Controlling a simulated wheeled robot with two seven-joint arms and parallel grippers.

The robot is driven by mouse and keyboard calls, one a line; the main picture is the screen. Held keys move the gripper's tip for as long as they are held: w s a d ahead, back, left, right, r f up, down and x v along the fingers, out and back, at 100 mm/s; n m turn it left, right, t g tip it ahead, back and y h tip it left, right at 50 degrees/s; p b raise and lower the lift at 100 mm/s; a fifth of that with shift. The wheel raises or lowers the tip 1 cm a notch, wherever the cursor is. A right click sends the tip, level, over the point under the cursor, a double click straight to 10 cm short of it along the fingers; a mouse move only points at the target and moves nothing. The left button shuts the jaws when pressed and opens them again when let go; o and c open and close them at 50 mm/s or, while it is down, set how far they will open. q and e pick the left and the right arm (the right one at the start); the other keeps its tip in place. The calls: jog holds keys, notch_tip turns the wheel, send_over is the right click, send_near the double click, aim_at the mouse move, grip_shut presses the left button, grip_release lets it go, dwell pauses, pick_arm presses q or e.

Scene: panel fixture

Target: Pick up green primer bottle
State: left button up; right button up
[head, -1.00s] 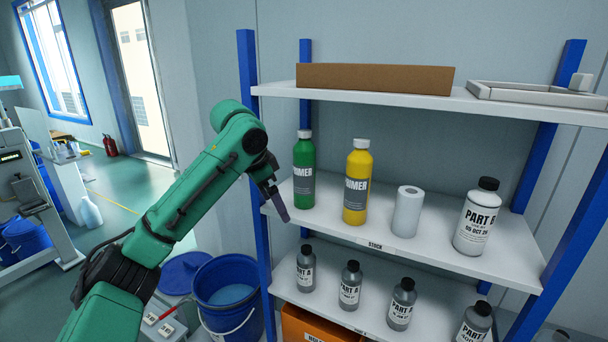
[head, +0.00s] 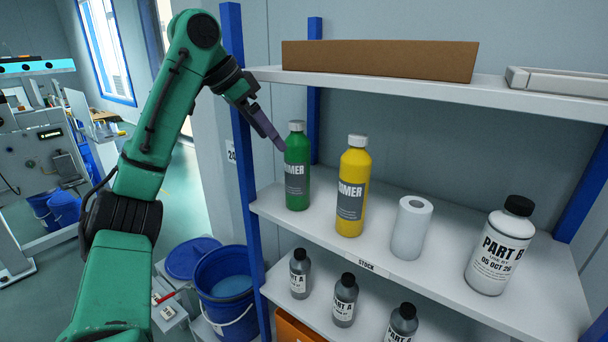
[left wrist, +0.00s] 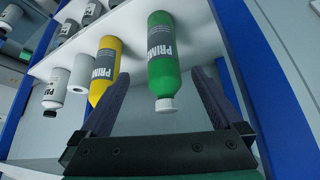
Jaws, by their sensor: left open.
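The green primer bottle (head: 297,172) stands upright at the left end of the middle shelf, with a white cap and a grey label. It also shows upside down in the left wrist view (left wrist: 163,62), between the fingers and beyond them. My left gripper (head: 280,143) is open beside the bottle's upper left, close to its cap. In the left wrist view its two fingers (left wrist: 160,100) are spread on either side of the bottle, with nothing gripped. Whether a finger touches the bottle I cannot tell. My right gripper is not in view.
A yellow primer bottle (head: 352,190) stands just right of the green one, then a paper roll (head: 410,228) and a white Part B bottle (head: 499,246). A blue shelf post (head: 243,150) is close to my left gripper. The upper shelf (head: 400,82) hangs above, holding a brown box (head: 380,58).

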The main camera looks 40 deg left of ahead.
aim_at(286, 156)
pick_arm(q)
jog(key=b+x, duration=0.1)
jog(key=x, duration=0.5)
jog(key=shift+s+a+b, duration=0.15)
jog(key=shift+a+b, duration=0.05)
jog(key=shift+b, duration=0.1)
jog(key=shift+w+d+f, duration=0.3)
jog(key=shift+w+f, duration=0.5)
jog(key=shift+w, duration=0.05)
jog(key=x, duration=0.3)
jog(key=shift+s+a+f, duration=0.1)
jog(key=shift+f, duration=0.55)
jog(key=shift+w, duration=0.25)
jog(key=c, duration=0.6)
grip_shut()
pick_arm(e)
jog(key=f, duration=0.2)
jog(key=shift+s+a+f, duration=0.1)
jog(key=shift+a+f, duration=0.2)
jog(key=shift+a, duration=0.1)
